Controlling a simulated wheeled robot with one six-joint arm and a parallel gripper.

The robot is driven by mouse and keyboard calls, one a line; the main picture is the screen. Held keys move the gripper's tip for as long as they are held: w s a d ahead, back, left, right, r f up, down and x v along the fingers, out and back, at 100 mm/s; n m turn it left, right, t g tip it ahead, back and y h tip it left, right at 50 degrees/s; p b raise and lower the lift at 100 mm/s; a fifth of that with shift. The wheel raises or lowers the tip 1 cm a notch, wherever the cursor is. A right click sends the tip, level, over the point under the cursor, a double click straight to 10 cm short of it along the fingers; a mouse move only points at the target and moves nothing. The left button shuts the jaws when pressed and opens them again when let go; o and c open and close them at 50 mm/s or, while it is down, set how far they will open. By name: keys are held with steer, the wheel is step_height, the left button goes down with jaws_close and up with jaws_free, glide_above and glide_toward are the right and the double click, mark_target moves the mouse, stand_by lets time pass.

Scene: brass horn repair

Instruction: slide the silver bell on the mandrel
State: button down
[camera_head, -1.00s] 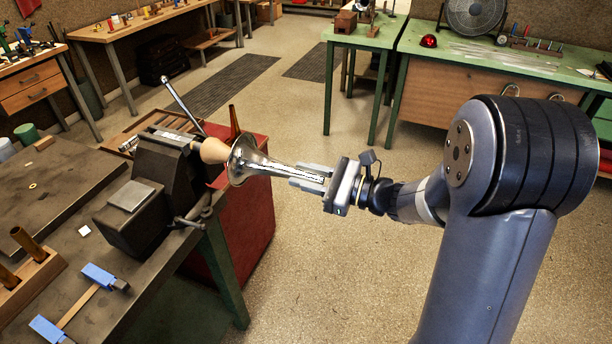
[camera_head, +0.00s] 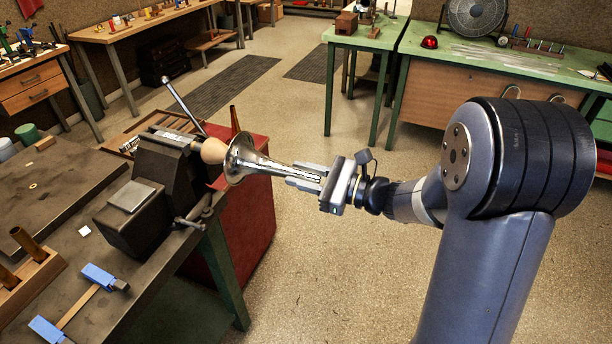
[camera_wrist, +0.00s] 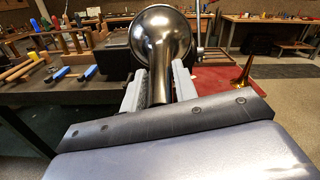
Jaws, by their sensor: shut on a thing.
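The silver bell (camera_head: 250,162) is held level by its narrow tail, its flared mouth facing left toward the vise. My gripper (camera_head: 305,176) is shut on the tail. In the wrist view the bell (camera_wrist: 163,40) points away from me between the two fingers of my gripper (camera_wrist: 159,88). The mandrel (camera_head: 213,151) is a pale tapered piece clamped in the dark vise (camera_head: 165,165). Its visible end reaches the bell's mouth. The flare hides the rest, so I cannot tell how far it goes inside or whether they touch.
The vise stands on the dark workbench (camera_head: 60,240), with its handle (camera_head: 183,107) sticking up behind. A red cabinet (camera_head: 250,215) is below and behind the bell. A brass cone (camera_head: 235,118) stands on it.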

mark_target(270, 167)
steer(key=shift+b+x, duration=0.75)
steer(key=shift+x, duration=3.75)
steer(key=c, duration=1)
jaws_free()
steer(key=shift+c, duration=0.2)
steer(key=shift+f, duration=0.1)
steer(key=b+v, duration=0.2)
steer(key=v, duration=0.8)
steer(key=shift+s+d, duration=0.15)
steer(key=shift+d, duration=0.25)
steer(key=shift+a, duration=0.15)
steer(key=p+x, duration=0.2)
steer(key=x, duration=0.8)
steer(key=shift+a, duration=0.15)
steer(key=shift+s+d, duration=0.1)
steer(key=shift+d, duration=0.5)
